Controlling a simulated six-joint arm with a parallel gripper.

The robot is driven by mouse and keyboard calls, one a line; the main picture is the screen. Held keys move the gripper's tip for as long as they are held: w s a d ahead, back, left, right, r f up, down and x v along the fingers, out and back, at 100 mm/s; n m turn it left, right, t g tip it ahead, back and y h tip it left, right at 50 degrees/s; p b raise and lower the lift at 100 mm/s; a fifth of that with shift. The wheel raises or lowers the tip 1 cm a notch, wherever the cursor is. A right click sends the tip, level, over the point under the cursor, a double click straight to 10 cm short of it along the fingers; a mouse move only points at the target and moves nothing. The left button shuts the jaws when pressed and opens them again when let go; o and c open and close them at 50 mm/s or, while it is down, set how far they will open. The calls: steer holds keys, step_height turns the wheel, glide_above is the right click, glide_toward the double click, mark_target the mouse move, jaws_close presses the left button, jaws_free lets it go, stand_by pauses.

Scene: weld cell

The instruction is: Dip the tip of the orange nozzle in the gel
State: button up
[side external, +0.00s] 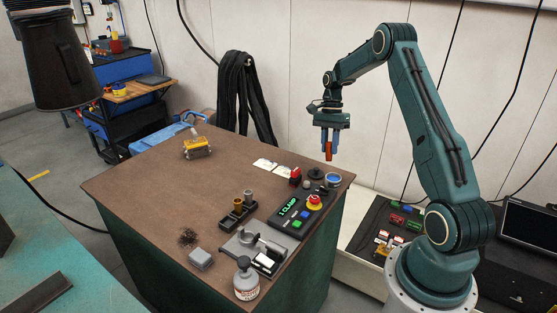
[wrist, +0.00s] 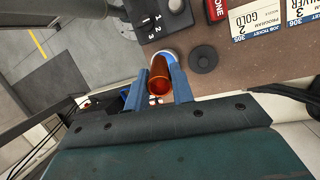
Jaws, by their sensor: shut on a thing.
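My gripper (side external: 329,149) is shut on the orange nozzle (side external: 328,154), which hangs upright between the fingers with its lower end showing. In the wrist view, my gripper's blue fingers (wrist: 160,88) stand on both sides of the orange nozzle (wrist: 159,76). A round blue-rimmed tin (side external: 333,181), which looks like the gel pot, stands at the right corner of the table, below the nozzle with a gap between. In the wrist view the tin (wrist: 166,53) is mostly hidden behind the nozzle, so I cannot see its contents well.
A dark disc (wrist: 203,58) lies beside the tin. A control box with a red button (side external: 314,202), a black rack (side external: 237,214) with nozzle-like pieces and a grey fixture (side external: 243,243) stand nearby. A yellow-based part (side external: 197,151) sits at the far left. The table's middle (side external: 165,195) is clear.

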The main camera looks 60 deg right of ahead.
steer(key=shift+s+d+f, duration=0.2)
steer(key=shift+s+d, duration=0.25)
steer(key=shift+s, duration=0.05)
steer(key=shift+s+d+f, duration=0.15)
steer(key=shift+s+d, duration=0.25)
steer(key=shift+s, duration=0.05)
steer(key=shift+f, duration=0.15)
steer(key=shift+f, duration=2.8)
steer(key=shift+f, duration=0.65)
steer(key=shift+r, duration=0.1)
step_height(320, 180, up, 7)
stand_by(0.9)
